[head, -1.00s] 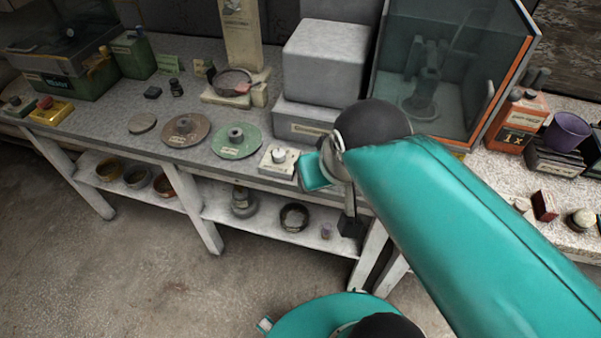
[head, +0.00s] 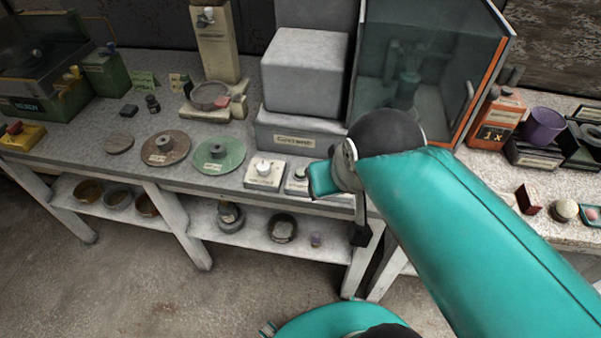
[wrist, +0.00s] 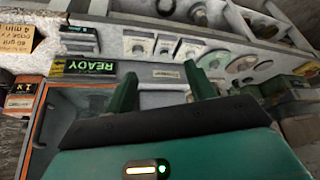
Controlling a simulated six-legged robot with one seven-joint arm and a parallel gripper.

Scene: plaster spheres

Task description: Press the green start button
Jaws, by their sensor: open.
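My gripper (wrist: 163,88) shows in the wrist view with its two dark green fingers spread apart and nothing between them. Beyond the fingertips, small pale control boxes stand in a row: a left box (wrist: 138,43), a middle box (wrist: 167,46) and a right box (wrist: 191,54). In the head view one white box with a knob (head: 264,174) stands at the bench's front edge, and another small box (head: 297,179) is partly behind my arm. I cannot make out a green start button on any of them. My fingers are hidden in the head view.
A grey machine (head: 302,78) and a glass-fronted cabinet (head: 425,75) stand behind the boxes. A green disc (head: 232,157) and a brown disc (head: 181,140) lie to the left. A yellow box with a red button (head: 24,140) is at far left. A lit READY sign (wrist: 90,66) shows in the wrist view.

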